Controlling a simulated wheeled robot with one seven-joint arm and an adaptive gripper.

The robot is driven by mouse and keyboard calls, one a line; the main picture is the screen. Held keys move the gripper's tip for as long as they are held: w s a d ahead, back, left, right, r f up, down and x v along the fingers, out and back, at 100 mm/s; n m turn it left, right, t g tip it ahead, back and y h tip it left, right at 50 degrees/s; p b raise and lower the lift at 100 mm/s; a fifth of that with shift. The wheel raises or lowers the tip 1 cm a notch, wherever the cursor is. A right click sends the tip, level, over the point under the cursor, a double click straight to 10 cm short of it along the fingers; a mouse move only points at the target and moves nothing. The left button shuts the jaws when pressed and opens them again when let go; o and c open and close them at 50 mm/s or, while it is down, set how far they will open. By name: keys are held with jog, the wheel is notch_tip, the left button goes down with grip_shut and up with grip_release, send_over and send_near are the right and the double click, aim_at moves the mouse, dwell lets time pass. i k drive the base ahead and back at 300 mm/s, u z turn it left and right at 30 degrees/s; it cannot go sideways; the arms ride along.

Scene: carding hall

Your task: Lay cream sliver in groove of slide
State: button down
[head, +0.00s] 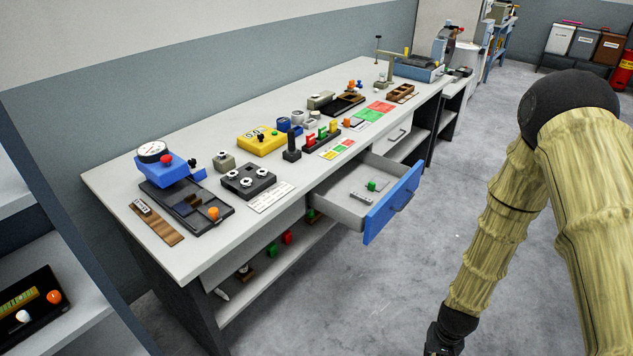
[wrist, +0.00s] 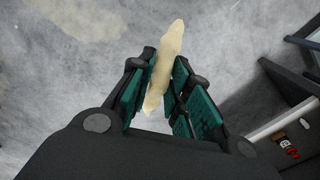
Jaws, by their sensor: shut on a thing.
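My gripper (wrist: 160,95) shows in the wrist view, shut on the cream sliver (wrist: 171,52). The sliver is a pale, narrow, tapered piece between the green finger pads, with its far end sticking out past the fingertips. Grey floor lies beyond it. In the head view my arm hangs at the right, away from the bench, and the gripper is cut off by the bottom edge. At the bench's near left end, a blue device (head: 168,168) stands on a black base (head: 210,216) with a recess and an orange knob. I cannot clearly make out the slide or its groove.
The long bench (head: 115,190) carries a yellow box (head: 262,140), a black box with white knobs (head: 249,181) and several small devices. A blue-fronted drawer (head: 393,203) stands open toward the aisle. Shelves lie below the bench and at left (head: 85,318). The floor (head: 330,300) in front is clear.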

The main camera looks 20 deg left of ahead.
aim_at(195, 200)
jog(key=i, duration=0.1)
jog(key=u, duration=2.1)
